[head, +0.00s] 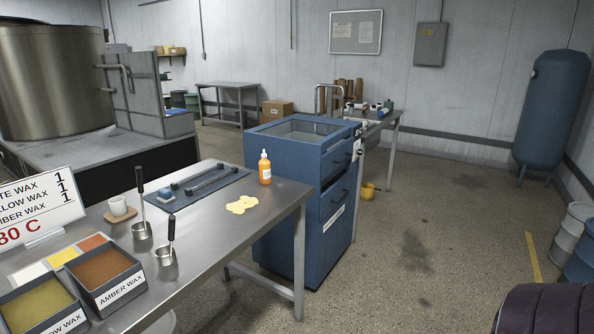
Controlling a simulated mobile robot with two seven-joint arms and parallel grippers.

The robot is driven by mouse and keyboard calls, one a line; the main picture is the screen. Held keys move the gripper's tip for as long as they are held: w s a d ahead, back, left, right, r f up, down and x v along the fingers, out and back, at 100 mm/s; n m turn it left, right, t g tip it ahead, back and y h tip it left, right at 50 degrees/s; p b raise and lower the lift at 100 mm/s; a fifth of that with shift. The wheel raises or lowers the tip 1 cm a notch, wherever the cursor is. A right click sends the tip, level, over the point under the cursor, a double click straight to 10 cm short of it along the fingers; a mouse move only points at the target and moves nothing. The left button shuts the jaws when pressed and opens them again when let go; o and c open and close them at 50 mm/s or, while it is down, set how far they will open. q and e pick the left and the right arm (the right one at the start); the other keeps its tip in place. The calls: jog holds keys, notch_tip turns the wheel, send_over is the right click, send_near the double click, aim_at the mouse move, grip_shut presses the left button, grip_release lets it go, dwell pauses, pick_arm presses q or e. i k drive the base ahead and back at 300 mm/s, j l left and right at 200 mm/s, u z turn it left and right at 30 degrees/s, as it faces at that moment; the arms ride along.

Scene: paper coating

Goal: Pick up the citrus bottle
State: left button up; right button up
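The citrus bottle (265,168) is an orange bottle with a white pump or nozzle top. It stands upright near the far right end of the steel table (220,276), just left of the blue cabinet. Its label is too small to read. Neither of my grippers shows in the head view.
A yellow puddle-like patch (242,204) lies in front of the bottle. A dark mat with bars (205,187), a white cup (118,206), ladles (167,255) and wax trays (106,276) stand to the left. The blue cabinet (290,215) rises behind the bottle.

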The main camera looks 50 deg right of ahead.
aim_at(265, 174)
jog(key=z, duration=1.3)
jog(key=i+l+u, duration=0.1)
jog(key=u, duration=0.35)
jog(key=i+l+u, duration=0.1)
jog(key=u, duration=0.35)
jog(key=i+l+u, duration=0.2)
jog(key=l, duration=0.25)
jog(key=l+u, duration=0.25)
jog(key=l, duration=0.15)
jog(key=i+l, duration=0.1)
jog(key=l, duration=0.35)
jog(key=i+l+u, duration=0.1)
jog(key=l, duration=0.35)
